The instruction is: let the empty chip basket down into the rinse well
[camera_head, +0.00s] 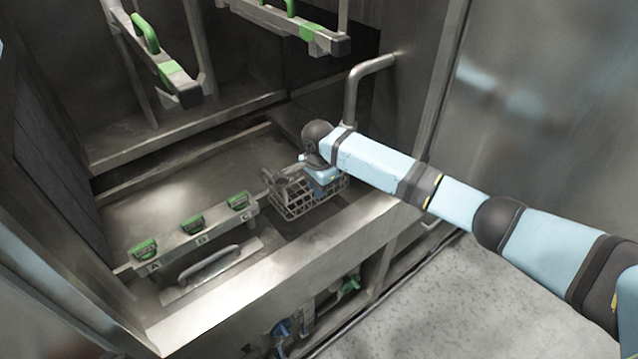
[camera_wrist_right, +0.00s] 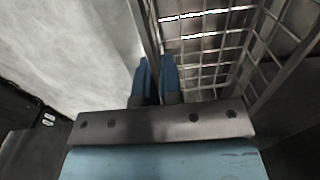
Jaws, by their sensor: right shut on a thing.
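The chip basket (camera_head: 290,200) is a wire mesh basket, and I see nothing inside it. It is at the right end of the washer's sunken deck, over or in a dark recess (camera_head: 290,225) that looks like the rinse well. I cannot tell how far down it sits. My right gripper (camera_head: 322,180) is at the basket's right side. In the right wrist view its blue fingers (camera_wrist_right: 157,82) are shut on the basket's rim wire, with the mesh (camera_wrist_right: 205,50) beyond them. The left gripper is not in view.
A rail with several green clips (camera_head: 193,223) marked with letters runs left of the basket, with a bar handle (camera_head: 210,262) before it. A bent pipe (camera_head: 355,90) rises behind my right wrist. Green-handled bars (camera_head: 165,65) hang above. The deck's middle (camera_head: 180,175) is clear.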

